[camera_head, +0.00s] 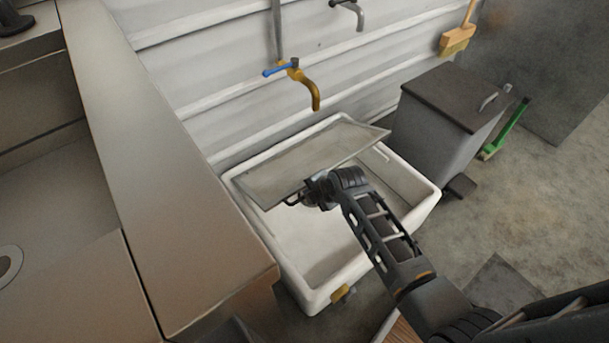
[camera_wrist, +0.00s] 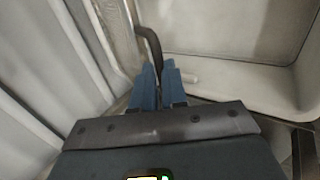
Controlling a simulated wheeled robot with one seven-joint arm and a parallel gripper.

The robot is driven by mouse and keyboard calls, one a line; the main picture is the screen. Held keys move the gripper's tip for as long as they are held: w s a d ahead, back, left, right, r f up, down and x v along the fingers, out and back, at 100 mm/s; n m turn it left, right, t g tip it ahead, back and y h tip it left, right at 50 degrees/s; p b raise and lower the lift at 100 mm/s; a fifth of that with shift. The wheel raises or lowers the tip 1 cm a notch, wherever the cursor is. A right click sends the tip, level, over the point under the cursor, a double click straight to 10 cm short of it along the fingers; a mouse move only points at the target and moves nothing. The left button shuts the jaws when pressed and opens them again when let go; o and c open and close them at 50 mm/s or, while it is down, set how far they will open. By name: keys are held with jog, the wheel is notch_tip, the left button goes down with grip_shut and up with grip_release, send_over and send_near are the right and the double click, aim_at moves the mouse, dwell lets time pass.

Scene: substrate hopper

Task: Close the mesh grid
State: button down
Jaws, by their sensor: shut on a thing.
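The mesh grid (camera_head: 300,158) is a flat grey panel over the back part of a white basin (camera_head: 424,205). It looks tilted, with its right end near the basin's back right corner. The front of the basin is uncovered. My gripper (camera_head: 306,193) is at the panel's front edge, reaching in from the lower right. In the wrist view, the blue fingers of my gripper (camera_wrist: 157,85) are closed around a dark curved handle (camera_wrist: 150,45). The handle's lower end is hidden between the fingers. In the head view, my wrist hides part of the panel's front edge.
A yellow tap with a blue lever (camera_head: 300,75) hangs above the basin's back. A metal counter (camera_head: 150,150) stands close on the left. A grey lidded bin (camera_head: 450,110) is at the right, with a green-handled tool (camera_head: 505,130) beside it. Open floor lies to the right.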

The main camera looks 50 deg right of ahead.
jog(key=f, duration=0.1)
jog(key=s+f, duration=0.1)
jog(key=f+b, duration=0.1)
jog(key=shift+s+a+f, duration=0.2)
jog(key=shift+s, duration=0.1)
jog(key=c, duration=1.2)
grip_release()
jog(key=shift+r, duration=0.1)
jog(key=shift+o, duration=0.2)
jog(key=shift+r, duration=0.1)
jog(key=d+p+v, duration=0.1)
jog(key=p+v, duration=0.2)
jog(key=v, duration=0.4)
jog(key=shift+s+a+r, duration=0.15)
jog(key=shift+s+a, duration=0.15)
jog(key=shift+a, duration=0.2)
jog(key=shift+c, duration=0.3)
